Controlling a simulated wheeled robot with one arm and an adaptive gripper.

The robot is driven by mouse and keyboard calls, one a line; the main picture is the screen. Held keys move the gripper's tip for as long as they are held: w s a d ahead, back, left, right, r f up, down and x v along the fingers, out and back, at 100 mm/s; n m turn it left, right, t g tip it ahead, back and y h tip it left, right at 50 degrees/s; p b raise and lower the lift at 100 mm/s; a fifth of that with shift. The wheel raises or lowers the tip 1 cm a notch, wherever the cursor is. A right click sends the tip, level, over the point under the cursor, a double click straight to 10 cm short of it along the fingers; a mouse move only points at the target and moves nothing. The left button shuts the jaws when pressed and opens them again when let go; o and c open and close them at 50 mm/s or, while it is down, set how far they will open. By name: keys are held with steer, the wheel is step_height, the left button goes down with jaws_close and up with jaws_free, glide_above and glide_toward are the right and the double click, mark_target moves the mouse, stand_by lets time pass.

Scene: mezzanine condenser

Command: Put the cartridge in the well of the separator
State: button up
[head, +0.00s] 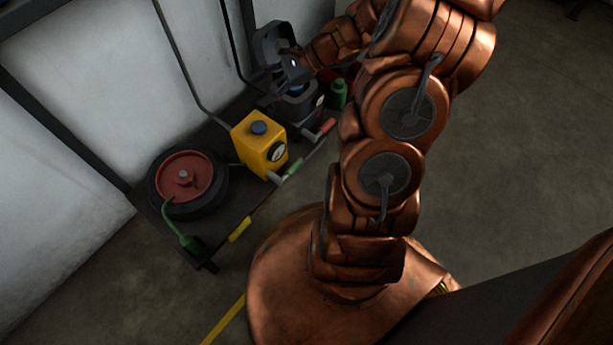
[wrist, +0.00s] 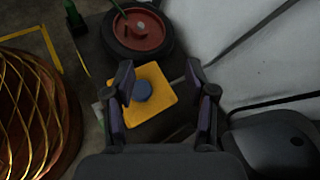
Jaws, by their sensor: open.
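The grey separator (head: 298,106) stands at the far end of the low platform with its lid (head: 270,45) raised. The lid also shows at the lower right of the wrist view (wrist: 272,142). A blue piece (head: 297,88), perhaps the cartridge, shows at the separator's top under my gripper. It is too small and covered to tell how it sits. My gripper (head: 268,98) is over the separator, beside the lid. In the wrist view my gripper (wrist: 160,85) has its fingers apart, with nothing held between them.
A yellow box (head: 258,147) with a blue cap (head: 259,128) stands beside the separator. A red reel in a black ring (head: 183,178) lies at the platform's left end. A green bottle (head: 338,95) is right of the separator. A pale wall (head: 120,75) runs behind.

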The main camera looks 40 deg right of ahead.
steer(key=s+a+r+n+g+h, duration=0.35)
steer(key=s+a+n+g, duration=0.35)
steer(key=s+a+n, duration=0.45)
steer(key=s+d+r+n+g+h, duration=0.1)
steer(key=s+n+h, duration=0.2)
steer(key=s, duration=0.5)
steer(key=s+d+r+n+g+h, duration=0.1)
steer(key=s+n+h, duration=0.3)
steer(key=s, duration=0.5)
steer(key=shift+s+r+n, duration=0.25)
steer(key=shift+r+n, duration=0.3)
steer(key=shift+r, duration=0.1)
step_height(320, 180, up, 40)
steer(key=w+t+p, duration=0.1)
steer(key=p, duration=3.6)
steer(key=shift+f+t+p, duration=0.15)
steer(key=shift+t+p, duration=0.25)
